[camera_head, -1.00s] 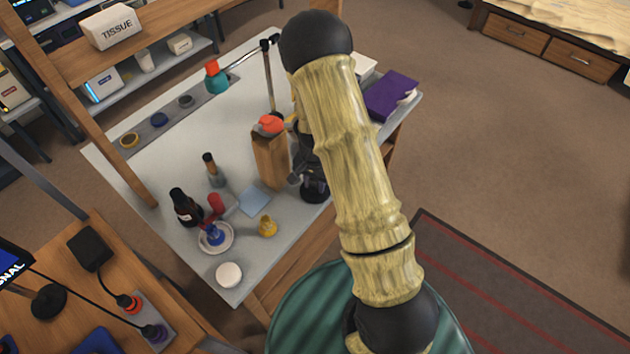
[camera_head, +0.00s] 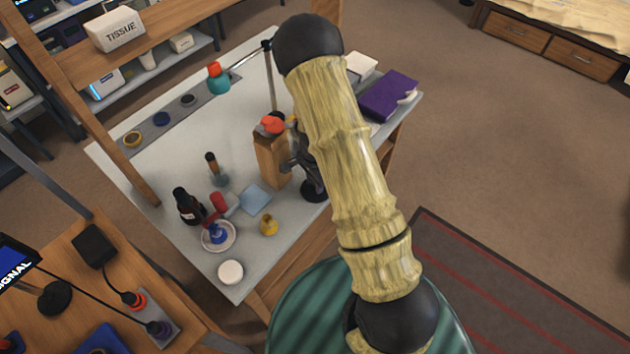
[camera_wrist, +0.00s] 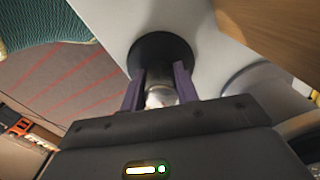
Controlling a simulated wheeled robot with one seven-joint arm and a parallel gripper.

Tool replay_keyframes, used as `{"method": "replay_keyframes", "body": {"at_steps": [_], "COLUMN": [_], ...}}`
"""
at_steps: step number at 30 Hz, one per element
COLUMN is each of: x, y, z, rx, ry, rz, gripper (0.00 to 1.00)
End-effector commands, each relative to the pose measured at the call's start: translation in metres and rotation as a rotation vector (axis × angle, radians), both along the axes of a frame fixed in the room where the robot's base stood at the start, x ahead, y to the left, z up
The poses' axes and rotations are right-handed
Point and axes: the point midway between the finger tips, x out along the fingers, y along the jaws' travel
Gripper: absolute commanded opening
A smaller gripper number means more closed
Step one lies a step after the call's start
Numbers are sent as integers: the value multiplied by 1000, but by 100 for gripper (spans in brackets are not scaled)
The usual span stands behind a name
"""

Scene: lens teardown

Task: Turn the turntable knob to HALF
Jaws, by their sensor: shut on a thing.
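In the wrist view, a dark round base (camera_wrist: 160,48) stands on the pale tabletop, with a silvery knob-like part (camera_wrist: 160,97) in front of it. My gripper (camera_wrist: 160,88) has its two purple fingers on either side of this silvery part and is shut on it. I take it for the turntable knob. No mark or HALF label is readable. In the head view, a dark round base (camera_head: 314,191) shows near the table's right edge, below the dark end of my arm; the fingers cannot be made out there.
Close left of my arm's end stands a brown paper-like bag (camera_head: 270,160) with an orange top. A purple box (camera_head: 388,96) lies at the right table corner. A dark bottle (camera_head: 187,206), a white dish (camera_head: 218,236) and a yellow item (camera_head: 269,225) stand toward the front.

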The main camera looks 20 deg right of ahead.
Motion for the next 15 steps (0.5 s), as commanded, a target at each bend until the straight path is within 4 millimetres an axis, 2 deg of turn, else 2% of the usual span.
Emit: {"method": "replay_keyframes", "body": {"at_steps": [5, 6, 9, 15], "x": [1, 1, 1, 0], "y": [1, 1, 1, 0], "z": [1, 1, 1, 0], "rx": [1, 1, 1, 0], "ry": [-2, -2, -2, -1], "rz": [2, 2, 3, 3], "gripper": [8, 34, 52, 52]}}
